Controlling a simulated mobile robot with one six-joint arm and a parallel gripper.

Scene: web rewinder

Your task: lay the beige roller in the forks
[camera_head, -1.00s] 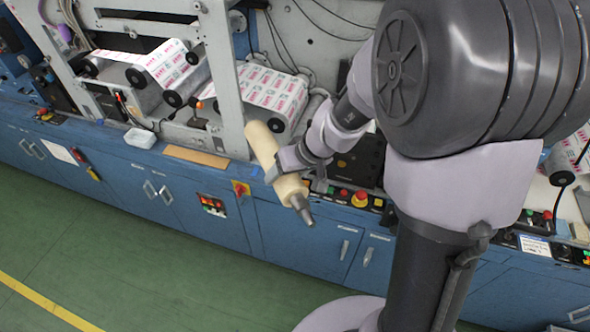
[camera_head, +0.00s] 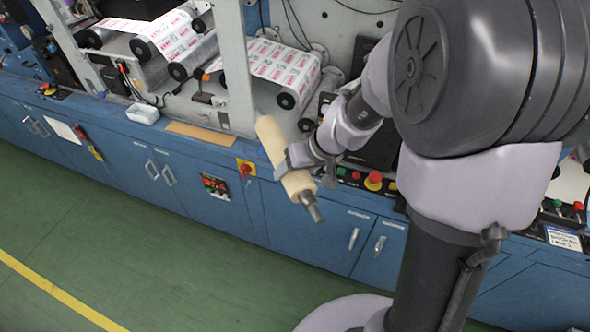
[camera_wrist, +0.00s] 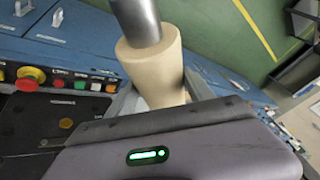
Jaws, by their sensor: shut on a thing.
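The beige roller (camera_head: 270,140) is a thick cylinder with a grey metal shaft end at its lower right. My gripper (camera_head: 291,166) is shut around its lower middle and holds it tilted in the air, in front of the blue machine's front edge. In the wrist view the roller (camera_wrist: 155,70) stands between the gripper fingers, with its metal shaft pointing toward the top of the picture. The roller's far end is hidden there by the gripper body. I cannot make out the forks in either view.
The blue rewinder cabinet (camera_head: 330,238) runs across the picture. Printed web (camera_head: 285,68) runs over rollers behind. A grey upright frame post (camera_head: 236,70) stands close to the roller's upper end. Red and green buttons (camera_head: 373,179) line the ledge. Green floor (camera_head: 60,220) is clear.

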